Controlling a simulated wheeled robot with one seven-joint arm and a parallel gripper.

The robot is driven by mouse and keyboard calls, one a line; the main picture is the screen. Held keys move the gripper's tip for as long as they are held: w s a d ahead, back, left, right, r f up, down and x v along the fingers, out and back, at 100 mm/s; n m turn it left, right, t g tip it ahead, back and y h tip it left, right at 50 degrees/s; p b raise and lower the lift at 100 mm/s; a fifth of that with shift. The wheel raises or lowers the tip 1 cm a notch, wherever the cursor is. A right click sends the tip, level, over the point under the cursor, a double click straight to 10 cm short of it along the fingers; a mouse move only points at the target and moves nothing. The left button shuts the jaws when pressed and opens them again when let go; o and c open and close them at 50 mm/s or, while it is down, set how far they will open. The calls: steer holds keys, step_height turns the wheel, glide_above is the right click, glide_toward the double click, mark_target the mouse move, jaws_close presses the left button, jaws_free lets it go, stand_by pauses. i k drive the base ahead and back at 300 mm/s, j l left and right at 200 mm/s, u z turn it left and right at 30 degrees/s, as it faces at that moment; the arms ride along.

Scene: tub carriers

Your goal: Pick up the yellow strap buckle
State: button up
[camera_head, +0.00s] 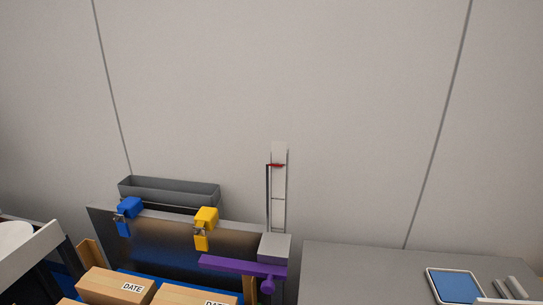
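The yellow strap buckle (205,220) hangs at the upper edge of a dark metal panel (165,240), right of the panel's middle. Its upper part is a chunky yellow block, with a small metal piece and a narrower yellow part below. A similar blue buckle (129,207) hangs on the same edge to its left. My gripper is not in view.
A grey trough (170,192) runs behind the panel. Cardboard boxes (115,286) labelled DATE sit in front. A purple bar (243,266) and an upright post (279,195) stand right of the yellow buckle. A grey surface (370,268) at right holds a blue-screened tablet (453,286).

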mark_target(201, 244)
steer(key=j+z, duration=0.15)
steer(key=j, duration=0.8)
steer(key=j+z, duration=0.1)
steer(key=j, duration=0.85)
steer(key=j+z, duration=0.15)
steer(key=j, duration=0.85)
steer(key=k+j+z, duration=0.15)
steer(key=j, duration=0.8)
steer(key=i, duration=0.05)
